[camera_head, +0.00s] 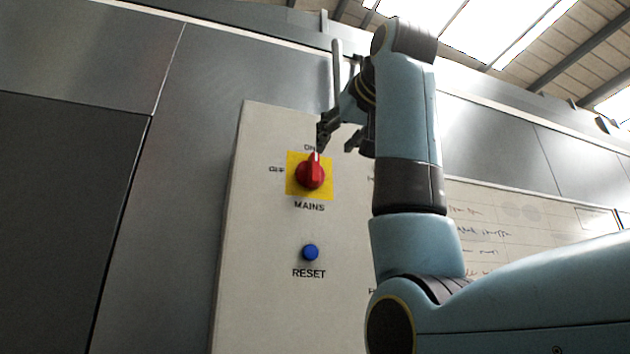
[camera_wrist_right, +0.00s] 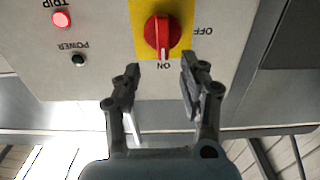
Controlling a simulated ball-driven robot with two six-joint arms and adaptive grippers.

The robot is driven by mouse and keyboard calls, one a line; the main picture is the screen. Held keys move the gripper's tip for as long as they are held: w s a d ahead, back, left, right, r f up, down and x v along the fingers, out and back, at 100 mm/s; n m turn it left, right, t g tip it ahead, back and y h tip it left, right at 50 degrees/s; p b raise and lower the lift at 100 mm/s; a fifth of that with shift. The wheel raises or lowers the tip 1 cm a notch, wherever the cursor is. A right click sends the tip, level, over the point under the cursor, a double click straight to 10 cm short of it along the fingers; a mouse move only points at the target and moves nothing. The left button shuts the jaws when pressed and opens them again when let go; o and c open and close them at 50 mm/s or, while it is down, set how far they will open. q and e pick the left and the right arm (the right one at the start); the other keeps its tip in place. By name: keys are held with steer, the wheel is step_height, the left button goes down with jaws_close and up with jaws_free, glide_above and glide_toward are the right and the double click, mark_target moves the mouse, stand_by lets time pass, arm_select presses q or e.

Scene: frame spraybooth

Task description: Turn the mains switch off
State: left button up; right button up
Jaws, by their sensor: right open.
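The mains switch (camera_head: 310,173) is a red rotary knob on a yellow plate (camera_head: 325,187) on a pale panel. Its white mark points up at ON; OFF is lettered to its left. In the right wrist view the knob (camera_wrist_right: 163,32) appears upside down, with its mark toward ON. My right gripper (camera_head: 336,146) is open and empty, just above and to the right of the knob in the head view. In the wrist view its two fingertips (camera_wrist_right: 161,68) lie either side of the knob's line, short of it and apart from it. My left gripper is not in view.
A blue RESET button (camera_head: 310,252) sits below the switch. A lit red TRIP lamp (camera_wrist_right: 61,19) and a dark POWER lamp (camera_wrist_right: 79,60) are on the same panel (camera_head: 260,290). A whiteboard with writing (camera_head: 520,235) is to the right, partly behind my right arm.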

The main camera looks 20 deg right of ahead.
mark_target(316, 167)
steer(key=w+p, duration=0.1)
steer(key=w, duration=0.2)
steer(key=w+p, duration=0.2)
steer(key=w, duration=0.1)
steer(key=w+p, duration=0.1)
steer(key=w, duration=0.3)
steer(key=shift+w+a+p, duration=0.1)
steer(key=shift+a+p, duration=0.25)
steer(key=shift+p, duration=0.05)
steer(key=shift+w+a+f, duration=0.1)
steer(key=shift+w+f, duration=0.05)
steer(key=shift+w, duration=0.3)
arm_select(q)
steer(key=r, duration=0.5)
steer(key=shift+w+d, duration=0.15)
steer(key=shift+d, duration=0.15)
arm_select(e)
jaws_close()
